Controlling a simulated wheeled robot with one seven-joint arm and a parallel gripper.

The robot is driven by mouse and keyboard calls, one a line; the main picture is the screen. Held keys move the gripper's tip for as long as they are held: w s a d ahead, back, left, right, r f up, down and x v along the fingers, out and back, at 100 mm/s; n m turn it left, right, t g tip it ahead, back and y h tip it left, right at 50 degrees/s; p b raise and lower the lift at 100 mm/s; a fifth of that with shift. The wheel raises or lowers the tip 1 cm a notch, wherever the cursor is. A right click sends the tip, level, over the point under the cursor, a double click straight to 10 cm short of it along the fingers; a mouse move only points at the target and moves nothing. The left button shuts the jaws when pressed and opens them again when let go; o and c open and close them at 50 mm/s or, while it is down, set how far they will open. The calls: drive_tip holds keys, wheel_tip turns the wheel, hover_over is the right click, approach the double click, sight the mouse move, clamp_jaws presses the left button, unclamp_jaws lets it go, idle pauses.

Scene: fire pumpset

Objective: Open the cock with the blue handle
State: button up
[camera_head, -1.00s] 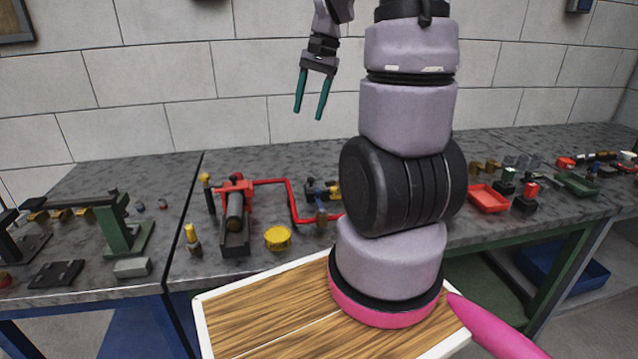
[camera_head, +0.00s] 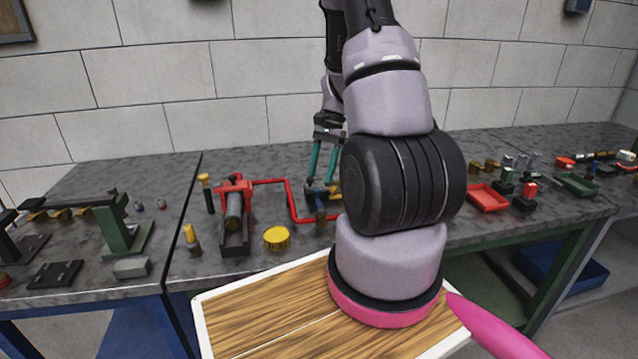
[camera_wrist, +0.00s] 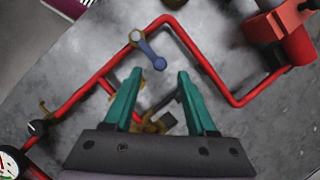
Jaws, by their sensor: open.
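The blue handle (camera_wrist: 149,49) of the cock shows in the wrist view as a short lever with a rounded end, set on a brass fitting (camera_wrist: 137,36) on the red pipe (camera_wrist: 108,67). My gripper (camera_wrist: 160,73) is open and empty, with its green fingers pointing towards the handle. The handle's rounded end appears between and just beyond the fingertips; I cannot tell the height gap. In the head view my gripper (camera_head: 322,180) is over the valve area behind the red pipe (camera_head: 291,200). The blue handle is too small to make out clearly there.
A red pump (camera_head: 234,190) stands left of the pipe, with a yellow round part (camera_head: 277,238) in front. A brass piece (camera_wrist: 158,122) lies below the fingers in the wrist view. A red tray (camera_head: 488,198) is to the right. The wall stands behind the bench.

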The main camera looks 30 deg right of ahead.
sight(317, 189)
drive_tip(key=shift+x, duration=1.75)
clamp_jaws()
drive_tip(key=shift+w, duration=0.1)
